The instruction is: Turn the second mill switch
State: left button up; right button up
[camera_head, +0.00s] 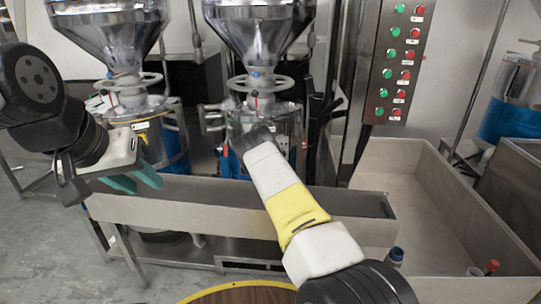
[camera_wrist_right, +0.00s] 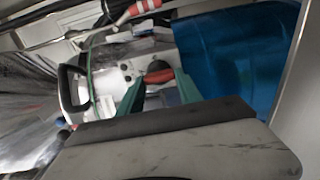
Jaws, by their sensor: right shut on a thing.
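The second mill, on the right, has a steel hopper (camera_head: 262,30) above a metal body with a blue lower part. My right arm reaches up to its front, and its hand hides the switch in the head view. In the right wrist view, the teal fingers of my right gripper (camera_wrist_right: 158,92) stand on either side of a red switch (camera_wrist_right: 158,75) on a pale panel (camera_wrist_right: 112,85) and are shut on it. My left gripper (camera_head: 142,182) is empty in front of the first mill (camera_head: 125,85), its two teal fingertips apart.
A grey metal trough (camera_head: 200,205) runs in front of the mills. A larger open bin (camera_head: 420,185) is at the right, below a panel of green and red buttons (camera_head: 400,60). In the right wrist view, a blue drum (camera_wrist_right: 235,55) and a dark handle (camera_wrist_right: 72,90) flank the gripper.

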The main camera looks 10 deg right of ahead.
jog(key=o, duration=1.4)
jog(key=shift+s, duration=0.1)
jog(key=v, duration=0.7)
jog(key=shift+s+a, duration=0.15)
jog(key=shift+s, duration=0.2)
